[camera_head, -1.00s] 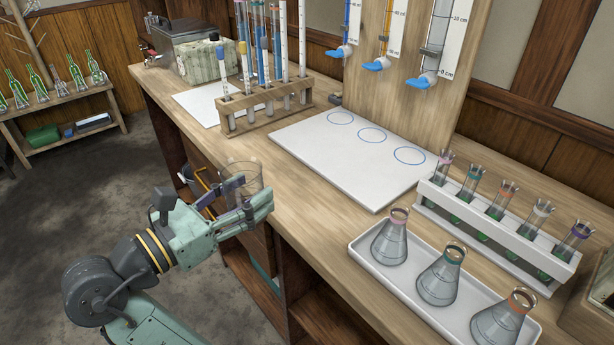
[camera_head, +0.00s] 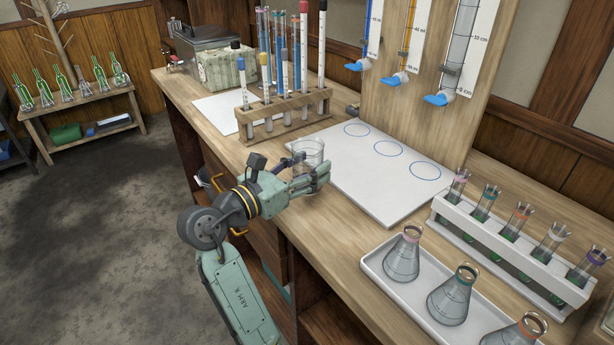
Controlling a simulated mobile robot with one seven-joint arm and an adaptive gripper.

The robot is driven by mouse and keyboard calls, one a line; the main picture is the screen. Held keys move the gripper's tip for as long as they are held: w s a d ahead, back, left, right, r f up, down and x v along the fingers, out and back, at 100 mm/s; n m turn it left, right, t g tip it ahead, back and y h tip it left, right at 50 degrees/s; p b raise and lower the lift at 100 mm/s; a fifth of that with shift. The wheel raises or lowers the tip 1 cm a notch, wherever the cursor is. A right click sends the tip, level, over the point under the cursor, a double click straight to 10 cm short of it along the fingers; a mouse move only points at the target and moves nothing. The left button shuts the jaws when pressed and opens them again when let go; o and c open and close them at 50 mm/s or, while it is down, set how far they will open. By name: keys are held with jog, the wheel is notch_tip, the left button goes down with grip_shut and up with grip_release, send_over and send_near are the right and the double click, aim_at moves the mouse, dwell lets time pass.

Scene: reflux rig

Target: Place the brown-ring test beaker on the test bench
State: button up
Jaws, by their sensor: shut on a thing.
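The clear glass beaker (camera_head: 309,151) is upright in my gripper (camera_head: 308,174), whose fingers are shut around it. The fingers hide its lower part, and I see no brown ring on it. My gripper and the beaker are over the front part of the wooden test bench (camera_head: 288,207), by the left edge of the white board with blue circles (camera_head: 385,185). I cannot tell whether the beaker touches the surface.
A wooden rack (camera_head: 285,114) of tall tubes stands behind the beaker. A white tray (camera_head: 398,296) of conical flasks and a white tube rack (camera_head: 500,248) stand at the right. Burettes (camera_head: 460,50) hang above the board. The blue-circled area is clear.

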jog(key=shift+f, duration=1.4)
jog(key=shift+f, duration=0.2)
jog(key=o, duration=1.2)
jog(key=shift+r, duration=0.2)
jog(key=b+v, duration=0.1)
jog(key=v, duration=1.1)
jog(key=shift+s, duration=0.1)
